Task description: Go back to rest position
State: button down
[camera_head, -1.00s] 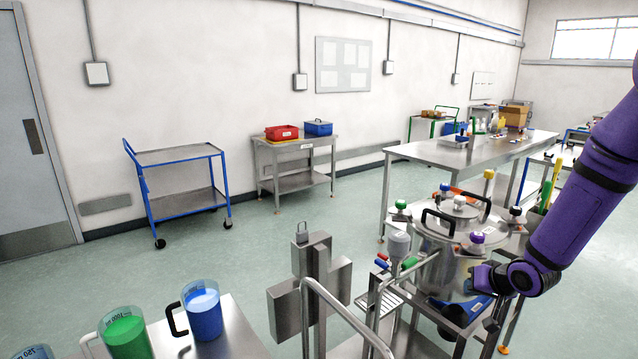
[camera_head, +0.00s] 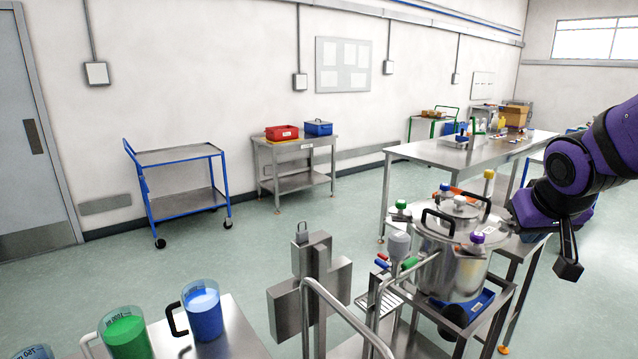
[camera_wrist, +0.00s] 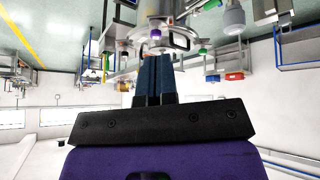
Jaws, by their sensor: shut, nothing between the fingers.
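My gripper (camera_wrist: 154,62) shows in the wrist view with its two blue-grey fingers side by side and shut, nothing held between them. In the head view my purple arm is folded at the right edge, and its dark wrist end is beside the steel pot's right rim; the fingers are hard to make out there. The steel pot (camera_head: 452,268) stands on a small cart with its lid on and coloured knobs around the rim. The pot also shows upside down beyond the fingertips in the wrist view (camera_wrist: 180,40).
A long steel table (camera_head: 420,153) stands behind the pot. A steel post with a bent rail (camera_head: 318,290) is left of the cart. Coloured jugs (camera_head: 203,312) stand on a table at lower left. A blue-framed trolley (camera_head: 180,157) is by the wall, with open floor before it.

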jog(key=s+a+r+y, duration=0.1)
jog(key=s+a+r, duration=0.1)
jog(key=s, duration=0.6)
jog(key=s+a+r+n+g+y, duration=0.1)
jog(key=s+a+r, duration=0.2)
jog(key=s, duration=0.5)
jog(key=shift+s+r, duration=0.3)
jog(key=shift+r, duration=0.25)
